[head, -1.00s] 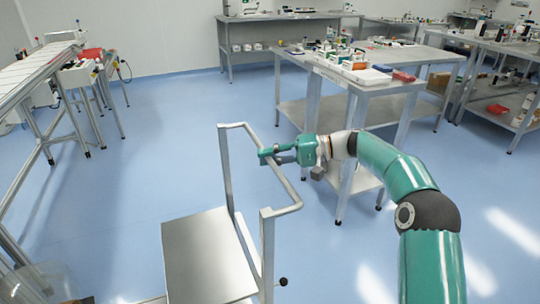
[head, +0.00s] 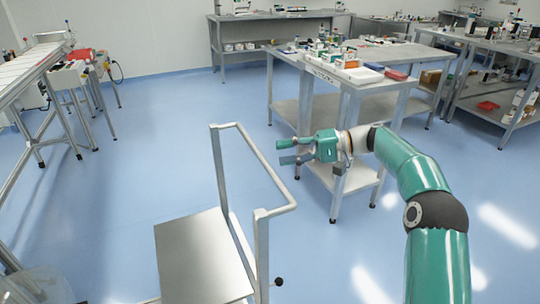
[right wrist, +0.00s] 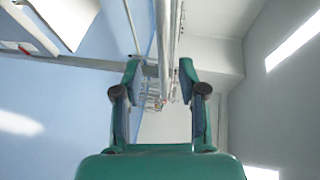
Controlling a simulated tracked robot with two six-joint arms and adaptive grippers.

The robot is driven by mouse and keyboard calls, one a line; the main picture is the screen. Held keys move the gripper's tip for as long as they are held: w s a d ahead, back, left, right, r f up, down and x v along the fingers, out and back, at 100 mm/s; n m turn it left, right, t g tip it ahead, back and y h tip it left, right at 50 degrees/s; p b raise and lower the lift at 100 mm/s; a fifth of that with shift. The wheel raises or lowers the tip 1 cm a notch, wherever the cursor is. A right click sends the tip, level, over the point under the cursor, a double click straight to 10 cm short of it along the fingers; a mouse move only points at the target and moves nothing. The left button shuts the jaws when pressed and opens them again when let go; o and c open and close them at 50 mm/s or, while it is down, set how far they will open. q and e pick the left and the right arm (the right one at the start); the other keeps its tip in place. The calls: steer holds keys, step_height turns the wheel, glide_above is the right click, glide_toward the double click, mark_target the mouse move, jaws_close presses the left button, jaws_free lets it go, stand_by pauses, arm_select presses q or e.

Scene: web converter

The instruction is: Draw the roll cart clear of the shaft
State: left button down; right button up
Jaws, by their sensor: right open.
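The roll cart (head: 203,258) stands at the lower middle of the head view, with a flat grey deck and an upright tubular push handle (head: 262,165) on its right side. My left gripper is not in view. I cannot make out the shaft.
A work table (head: 375,90) with boxes and bottles stands behind my right arm, its lower shelf close to the gripper. A conveyor (head: 30,75) is at the left. Blue floor (head: 160,150) is clear between the conveyor and the cart.

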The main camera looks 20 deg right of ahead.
steer(key=v, duration=0.5)
steer(key=shift+d, duration=0.3)
steer(key=shift+s, duration=0.1)
